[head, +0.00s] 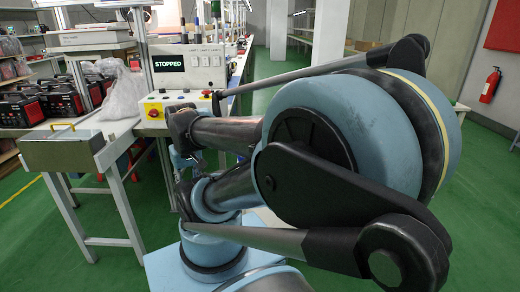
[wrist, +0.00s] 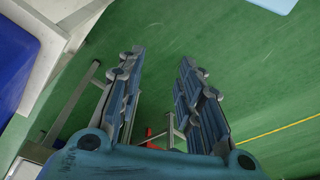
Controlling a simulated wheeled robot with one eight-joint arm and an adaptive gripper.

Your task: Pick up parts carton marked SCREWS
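I cannot make out a carton marked SCREWS in either view. My gripper (wrist: 161,58) shows in the wrist view with its two fingers apart and nothing between them but green floor. It is open and empty. In the head view my arm fills the middle and right, and I cannot clearly see the gripper there.
A grey box with a yellow handle (head: 62,150) sits on a workbench at left, near black-and-red units (head: 60,97) and a clear plastic bag (head: 124,95). A control box (head: 190,68) reads STOPPED. A fire extinguisher (head: 490,86) hangs at right. Green floor (head: 120,205) is open.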

